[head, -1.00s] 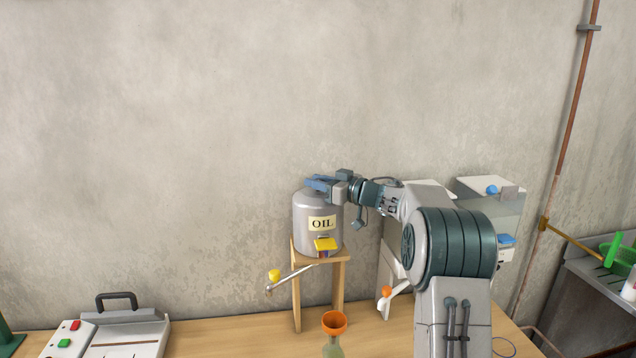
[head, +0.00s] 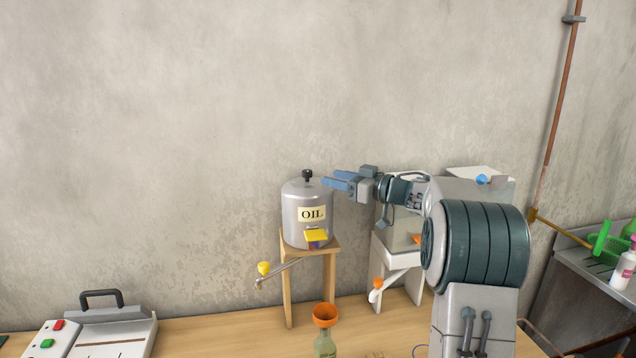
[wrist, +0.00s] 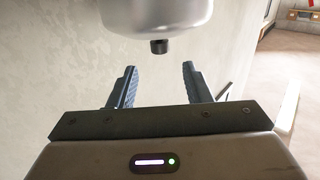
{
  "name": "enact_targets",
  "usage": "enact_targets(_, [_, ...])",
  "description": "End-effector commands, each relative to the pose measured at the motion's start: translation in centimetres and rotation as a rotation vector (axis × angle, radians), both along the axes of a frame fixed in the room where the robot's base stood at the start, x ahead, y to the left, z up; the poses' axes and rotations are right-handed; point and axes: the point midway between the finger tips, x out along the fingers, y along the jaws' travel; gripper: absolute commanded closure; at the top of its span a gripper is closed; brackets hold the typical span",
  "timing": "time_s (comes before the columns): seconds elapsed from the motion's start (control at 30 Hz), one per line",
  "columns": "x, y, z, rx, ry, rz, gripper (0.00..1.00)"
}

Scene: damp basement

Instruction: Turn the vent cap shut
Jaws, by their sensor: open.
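The vent cap (head: 307,175) is a small black knob on top of the grey oil drum (head: 293,215), which carries an OIL label. In the wrist view the black cap (wrist: 159,47) shows beyond my fingers, with the drum's pale metal top (wrist: 150,14) behind it. My gripper (head: 340,181) is to the right of the cap, apart from it, with its blue fingers pointing left toward it. In the wrist view my two fingers (wrist: 157,85) stand wide apart with nothing between them.
A bottle with an orange funnel (head: 326,315) stands in front. A grey machine with red and green buttons (head: 100,335) is at the lower left. The wall behind is bare.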

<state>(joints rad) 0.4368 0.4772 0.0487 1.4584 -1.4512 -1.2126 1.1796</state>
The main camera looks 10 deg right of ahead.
Motion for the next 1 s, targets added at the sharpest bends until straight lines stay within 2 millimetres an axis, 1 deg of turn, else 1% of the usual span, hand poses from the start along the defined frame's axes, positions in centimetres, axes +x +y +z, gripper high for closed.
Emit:
enact_targets(0.03, [-0.7,-0.9,-0.3,-0.001,-0.001,-0.004,0.55])
enact_targets(0.13, [-1.9,-2.0,-0.2,0.0,-0.001,-0.002,0.55])
enact_targets(0.2, [-2.4,-2.6,-0.2,0.001,0.001,-0.001,0.55])
enact_targets(0.33, [-3.1,-3.1,-0.1,0.001,0.001,0.001,0.55])
enact_targets(0.83, [-3.2,-3.2,0.1,0.0,-0.003,-0.006,0.55])
enact_targets(0.93, [-2.9,-2.9,0.9,-0.006,-0.025,-0.055,0.55])
enact_targets(1.0, [-2.7,-2.6,1.8,-0.013,-0.05,-0.126,0.55])
